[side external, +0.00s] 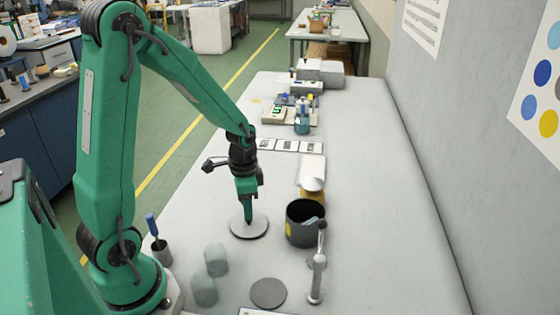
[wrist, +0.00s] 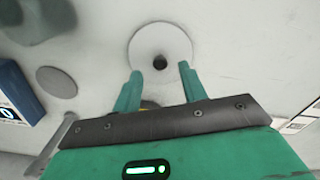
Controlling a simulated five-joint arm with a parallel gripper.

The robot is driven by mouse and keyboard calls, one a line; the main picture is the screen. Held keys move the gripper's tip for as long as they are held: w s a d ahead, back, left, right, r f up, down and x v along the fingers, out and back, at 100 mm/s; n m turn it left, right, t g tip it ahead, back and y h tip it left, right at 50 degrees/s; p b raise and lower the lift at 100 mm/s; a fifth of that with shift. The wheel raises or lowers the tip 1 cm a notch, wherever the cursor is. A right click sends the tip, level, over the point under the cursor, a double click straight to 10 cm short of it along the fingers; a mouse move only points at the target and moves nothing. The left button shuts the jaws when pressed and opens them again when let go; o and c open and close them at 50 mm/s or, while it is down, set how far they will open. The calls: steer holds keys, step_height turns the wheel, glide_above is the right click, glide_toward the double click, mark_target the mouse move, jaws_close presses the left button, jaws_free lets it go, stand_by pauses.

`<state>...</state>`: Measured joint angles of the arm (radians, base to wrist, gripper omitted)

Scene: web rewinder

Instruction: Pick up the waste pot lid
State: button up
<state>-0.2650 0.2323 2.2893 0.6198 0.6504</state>
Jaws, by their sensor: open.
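The waste pot lid (side external: 262,231) is a flat, pale grey round disc lying on the bench, left of the dark waste pot (side external: 296,237). My gripper (side external: 249,222) points down over the lid's middle and hides its centre in the side view. In the wrist view the lid (wrist: 145,42) shows a small dark knob (wrist: 160,62) at its centre. There my gripper (wrist: 160,72) is open, with one green finger to each side and the knob just ahead of the gap between the tips. I cannot tell the exact height over the knob.
A metal post with an arm (side external: 317,275) stands right of the pot's front. Translucent grey jars (side external: 215,259) and a flat dark disc (side external: 268,293) are nearer the camera. A cup with a blue-handled tool (side external: 160,250) stands left.

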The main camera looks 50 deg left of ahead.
mark_target(249, 222)
steer(key=shift+f, duration=1.75)
jaws_close()
